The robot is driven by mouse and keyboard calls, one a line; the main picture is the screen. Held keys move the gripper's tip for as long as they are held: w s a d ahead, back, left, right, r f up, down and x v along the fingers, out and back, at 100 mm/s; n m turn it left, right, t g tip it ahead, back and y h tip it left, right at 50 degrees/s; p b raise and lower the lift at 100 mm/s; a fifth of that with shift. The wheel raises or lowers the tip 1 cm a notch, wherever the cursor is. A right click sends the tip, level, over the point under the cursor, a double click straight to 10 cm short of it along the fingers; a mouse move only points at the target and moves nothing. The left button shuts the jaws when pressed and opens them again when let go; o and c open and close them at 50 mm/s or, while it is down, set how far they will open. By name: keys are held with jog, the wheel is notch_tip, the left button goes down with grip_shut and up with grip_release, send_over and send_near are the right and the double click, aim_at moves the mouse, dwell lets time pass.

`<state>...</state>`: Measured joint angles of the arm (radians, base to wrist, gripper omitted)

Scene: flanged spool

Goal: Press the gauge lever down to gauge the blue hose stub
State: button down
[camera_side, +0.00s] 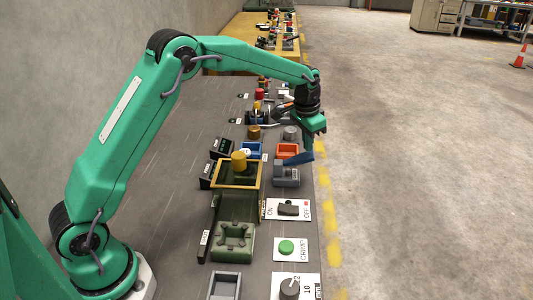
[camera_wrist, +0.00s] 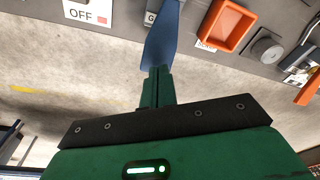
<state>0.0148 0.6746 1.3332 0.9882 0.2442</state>
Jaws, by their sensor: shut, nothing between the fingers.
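A flat blue lever (camera_side: 307,157) sticks out from a small grey block (camera_side: 287,178) near the bench's right edge. It also shows in the wrist view (camera_wrist: 164,38), running toward my fingertips. I take it for the gauge lever; the label behind it in the wrist view is mostly hidden and starts with G. My gripper (camera_side: 309,139) is over the lever's outer end. In the wrist view its green fingers (camera_wrist: 157,73) are shut and empty, with the tips at the lever's end. I cannot tell whether they touch. I cannot make out the blue hose stub.
An orange tray (camera_side: 288,150) and a grey round knob (camera_side: 291,132) lie beyond the lever. A blue tray (camera_side: 250,150) and a yellow-rimmed box (camera_side: 237,175) are to the left. An ON/OFF switch (camera_side: 289,208) and green button (camera_side: 287,246) are nearer. Open floor lies right.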

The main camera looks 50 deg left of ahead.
aim_at(306, 156)
jog(key=shift+f, duration=0.1)
dwell(0.6)
jog(key=shift+s+f, duration=0.1)
jog(key=shift+f, duration=2.75)
jog(key=shift+r, duration=4.2)
